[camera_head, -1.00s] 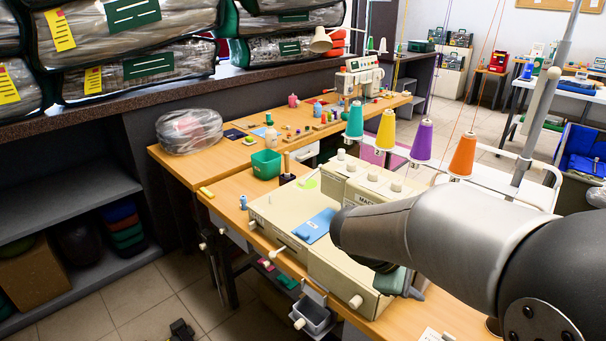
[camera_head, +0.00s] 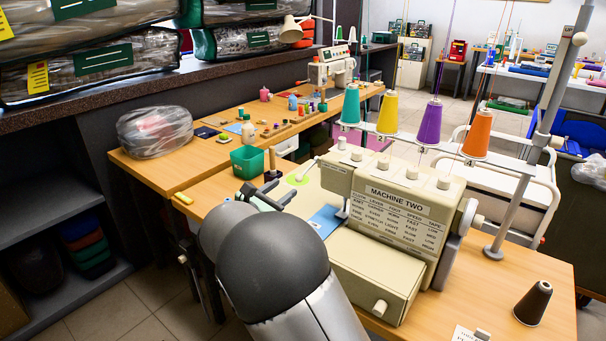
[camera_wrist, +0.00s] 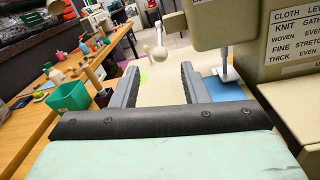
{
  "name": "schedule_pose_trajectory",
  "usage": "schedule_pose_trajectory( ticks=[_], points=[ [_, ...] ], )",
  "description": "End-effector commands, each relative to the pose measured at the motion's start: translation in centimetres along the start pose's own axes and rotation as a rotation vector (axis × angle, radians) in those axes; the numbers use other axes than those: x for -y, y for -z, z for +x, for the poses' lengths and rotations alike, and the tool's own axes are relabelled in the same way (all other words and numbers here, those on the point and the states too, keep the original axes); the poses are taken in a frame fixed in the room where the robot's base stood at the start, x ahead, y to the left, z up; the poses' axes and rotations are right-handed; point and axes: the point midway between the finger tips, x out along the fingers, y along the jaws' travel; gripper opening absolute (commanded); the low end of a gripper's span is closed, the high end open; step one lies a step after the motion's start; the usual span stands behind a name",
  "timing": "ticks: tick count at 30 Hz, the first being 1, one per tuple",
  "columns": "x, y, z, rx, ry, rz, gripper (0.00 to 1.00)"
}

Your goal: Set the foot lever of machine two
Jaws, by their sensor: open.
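Machine two (camera_head: 393,215), a beige sewing machine, stands on the wooden table, its name plate and settings chart (camera_head: 396,212) facing me. In the wrist view the chart (camera_wrist: 297,42) is cut off at the right. A thin lever with a pale round knob (camera_wrist: 159,52) sticks out left of the machine head, beyond my fingertips; I cannot tell for sure that it is the foot lever. The presser foot (camera_wrist: 229,74) is over a blue cloth (camera_wrist: 222,91). My gripper (camera_wrist: 160,68) is open and empty, left of the machine head; my arm partly hides it in the head view (camera_head: 268,196).
A green bin (camera_head: 249,162) and a dark spool stand with a wooden peg (camera_head: 272,162) are close to my gripper. Several thread cones stand behind the machine, including a yellow one (camera_head: 387,112). A dark cone (camera_head: 533,303) is at the table's front right.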

Motion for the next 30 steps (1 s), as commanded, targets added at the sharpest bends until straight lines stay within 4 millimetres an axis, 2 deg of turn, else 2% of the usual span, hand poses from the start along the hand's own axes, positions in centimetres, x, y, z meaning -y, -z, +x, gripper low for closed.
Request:
schedule_pose_trajectory(
  ticks=[3, 9, 15, 20, 28, 30],
  points=[
    [0.2, 0.0, 2.9, 0.002, 0.005, 0.000, 0.41],
    [0.1, 0.0, 7.0, 0.001, 0.004, 0.001, 0.41],
    [0.1, 0.0, 9.6, -0.001, 0.002, 0.000, 0.41],
    [0.1, 0.0, 10.5, 0.000, 0.001, 0.000, 0.41],
    [0.1, 0.0, 10.6, -0.001, 0.001, 0.000, 0.41],
    [0.1, 0.0, 10.6, -0.001, 0.001, 0.000, 0.21]
  ],
)
